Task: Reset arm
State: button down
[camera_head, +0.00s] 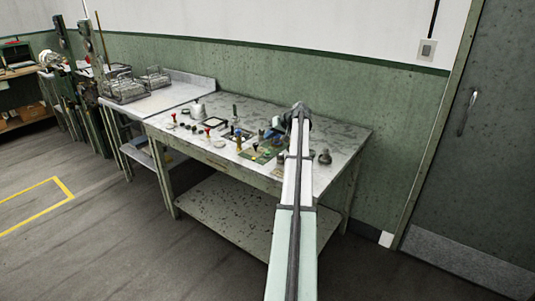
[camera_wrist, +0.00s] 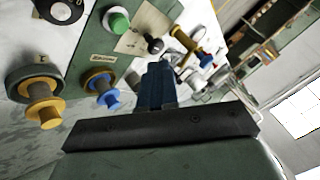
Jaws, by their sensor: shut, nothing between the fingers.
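My arm reaches from the bottom of the head view over a marbled workbench (camera_head: 330,135). Its end bends over the bench, where my gripper (camera_head: 270,133) is small and partly lost among the items. In the wrist view my gripper (camera_wrist: 158,70) shows its dark blue fingers together, with nothing held between them. The fingers point toward a green panel (camera_wrist: 95,40) with knobs and small parts. It is too unclear to tell whether the fingertips touch anything.
In the wrist view a yellow knob (camera_wrist: 42,105) and a yellow-and-blue knob (camera_wrist: 102,90) stand left of the fingers. A green knob (camera_wrist: 117,20) is above. Wire baskets (camera_head: 125,88) stand on the left counter. A door (camera_head: 475,140) is at right; floor at left is open.

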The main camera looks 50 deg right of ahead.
dwell(0.3)
